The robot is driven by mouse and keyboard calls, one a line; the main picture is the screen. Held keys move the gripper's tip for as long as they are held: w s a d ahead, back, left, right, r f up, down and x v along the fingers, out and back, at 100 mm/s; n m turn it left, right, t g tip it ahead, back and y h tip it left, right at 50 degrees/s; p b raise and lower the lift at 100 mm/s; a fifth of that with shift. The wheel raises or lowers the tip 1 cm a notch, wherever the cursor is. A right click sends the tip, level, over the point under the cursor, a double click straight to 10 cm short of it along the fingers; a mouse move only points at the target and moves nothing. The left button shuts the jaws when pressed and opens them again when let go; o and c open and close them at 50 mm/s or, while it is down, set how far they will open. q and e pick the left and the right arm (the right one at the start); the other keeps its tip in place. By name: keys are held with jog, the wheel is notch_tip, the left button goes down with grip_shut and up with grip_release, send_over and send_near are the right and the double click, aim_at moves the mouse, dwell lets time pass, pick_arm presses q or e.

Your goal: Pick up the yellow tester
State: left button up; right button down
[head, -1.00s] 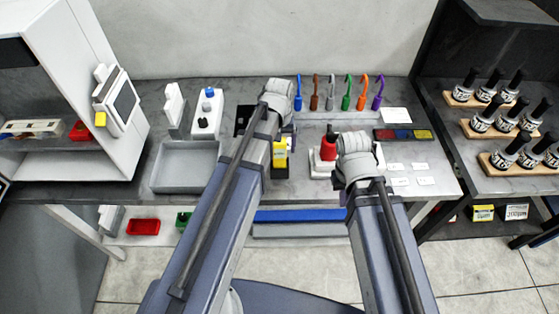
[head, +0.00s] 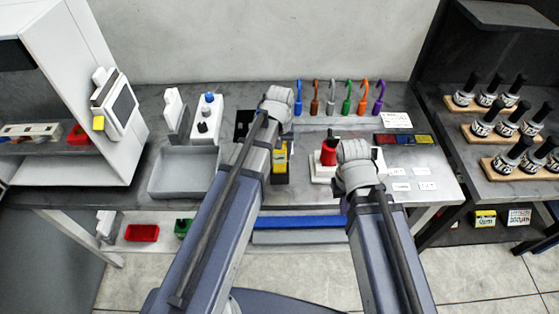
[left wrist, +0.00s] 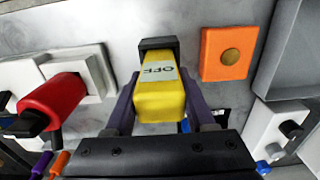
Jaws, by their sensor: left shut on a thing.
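The yellow tester (left wrist: 160,97) has a pale label reading OFF and a black end. In the left wrist view it sits between the purple fingers of my left gripper (left wrist: 158,88), which is shut on it. It also shows in the head view (head: 280,158), partly hidden by my left arm. I cannot tell whether it touches the bench. My right gripper (head: 345,200) is mostly hidden behind its own wrist near the red-handled device, so its jaws cannot be read.
The red-handled device (head: 329,153) stands on a white base close to my right wrist. A grey tray (head: 158,190) lies to the left. Coloured hooks (head: 347,98) line the back. An orange pad with a brass disc (left wrist: 228,54) lies near the tester.

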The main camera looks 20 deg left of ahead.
pick_arm(q)
grip_shut()
jog(key=shift+r, duration=0.15)
pick_arm(e)
jog(key=shift+r, duration=0.15)
